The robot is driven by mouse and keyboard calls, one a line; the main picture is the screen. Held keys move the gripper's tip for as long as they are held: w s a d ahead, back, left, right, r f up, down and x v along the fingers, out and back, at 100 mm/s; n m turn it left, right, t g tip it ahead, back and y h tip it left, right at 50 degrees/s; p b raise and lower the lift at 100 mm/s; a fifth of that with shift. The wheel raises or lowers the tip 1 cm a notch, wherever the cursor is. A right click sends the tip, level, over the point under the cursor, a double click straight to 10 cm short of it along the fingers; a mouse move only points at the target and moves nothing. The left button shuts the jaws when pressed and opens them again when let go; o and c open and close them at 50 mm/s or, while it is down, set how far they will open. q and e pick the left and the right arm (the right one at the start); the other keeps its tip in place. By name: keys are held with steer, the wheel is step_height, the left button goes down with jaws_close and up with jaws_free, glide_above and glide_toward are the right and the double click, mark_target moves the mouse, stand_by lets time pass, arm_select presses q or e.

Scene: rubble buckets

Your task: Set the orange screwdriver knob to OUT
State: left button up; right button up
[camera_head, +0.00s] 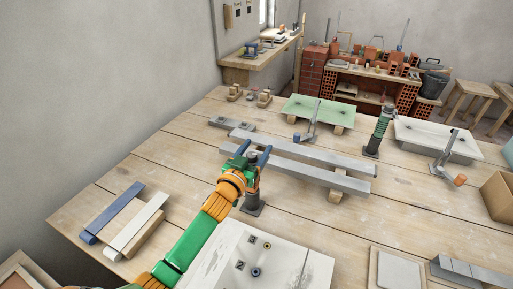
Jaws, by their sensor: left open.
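A crank-like tool (444,163) with an orange end (460,180) stands at the right, in front of a white plate (450,139). It is the only clearly orange-tipped tool on the table; I cannot read any OUT mark or tell its setting. My left gripper (254,152) is open, with its two blue fingers apart, well to the left of that tool. It is over the grey metal bars and in front of a dark post on a square foot (253,207), which it partly hides. I cannot tell whether it touches the post. My right gripper is out of view.
A similar tool with a blue end (297,136) stands by a green plate (319,109). Long grey bars (318,177) cross the middle. A green spring post (381,128) stands right of centre. A pale panel (225,259) lies in front. Bare planks (410,219) lie at right.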

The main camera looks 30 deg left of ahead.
arm_select(q)
steer(key=shift+r, duration=0.1)
jaws_close()
